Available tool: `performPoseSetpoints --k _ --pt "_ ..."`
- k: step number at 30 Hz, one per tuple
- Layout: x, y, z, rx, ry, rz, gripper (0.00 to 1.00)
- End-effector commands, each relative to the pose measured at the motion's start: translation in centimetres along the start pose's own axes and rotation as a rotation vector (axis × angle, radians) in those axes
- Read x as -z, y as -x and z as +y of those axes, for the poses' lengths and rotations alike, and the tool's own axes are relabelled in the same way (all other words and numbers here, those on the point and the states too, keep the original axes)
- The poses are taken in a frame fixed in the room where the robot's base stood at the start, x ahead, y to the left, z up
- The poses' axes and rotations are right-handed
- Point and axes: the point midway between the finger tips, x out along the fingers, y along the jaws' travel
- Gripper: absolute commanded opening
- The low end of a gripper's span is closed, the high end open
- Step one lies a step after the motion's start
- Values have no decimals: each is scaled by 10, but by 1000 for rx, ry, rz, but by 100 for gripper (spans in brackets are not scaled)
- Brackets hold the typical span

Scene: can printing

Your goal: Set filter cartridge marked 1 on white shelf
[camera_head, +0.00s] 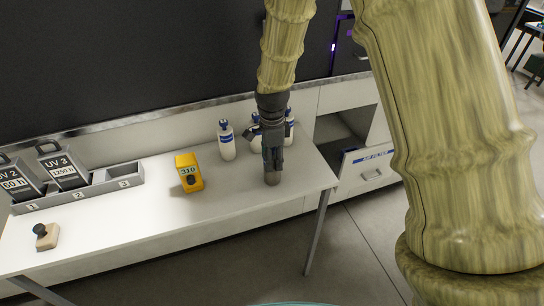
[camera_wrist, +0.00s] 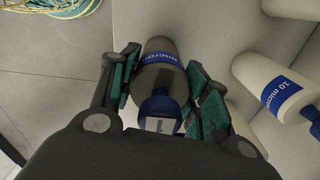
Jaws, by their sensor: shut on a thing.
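My gripper (camera_head: 272,150) points down over the right end of a white table-like shelf (camera_head: 235,205). In the wrist view my gripper (camera_wrist: 160,85) is shut on a filter cartridge (camera_wrist: 160,50) with a grey body, a blue band and a blue cap marked 1. Its lower end shows below the fingers in the head view (camera_head: 272,179). I cannot tell whether it touches the white surface. Other white cartridges with blue bands stand behind: one to the left (camera_head: 227,142) and others partly hidden by my gripper (camera_head: 289,130). One shows in the wrist view (camera_wrist: 285,88).
A yellow device reading 310 (camera_head: 188,175) stands left of my gripper. A grey holder with numbered slots (camera_head: 122,180) carries UV boxes. A stamp-like object (camera_head: 45,237) lies at front left. The shelf's front middle is clear.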

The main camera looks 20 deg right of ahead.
Motion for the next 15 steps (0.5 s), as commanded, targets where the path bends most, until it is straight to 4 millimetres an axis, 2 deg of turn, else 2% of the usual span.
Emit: performPoseSetpoints --k 1,2,5,15 --pt "0 -2 0 0 0 0 19" --pt "0 -2 0 -1 0 0 48" --pt "0 -2 0 0 0 0 67" --pt "0 -1 0 0 0 0 68"
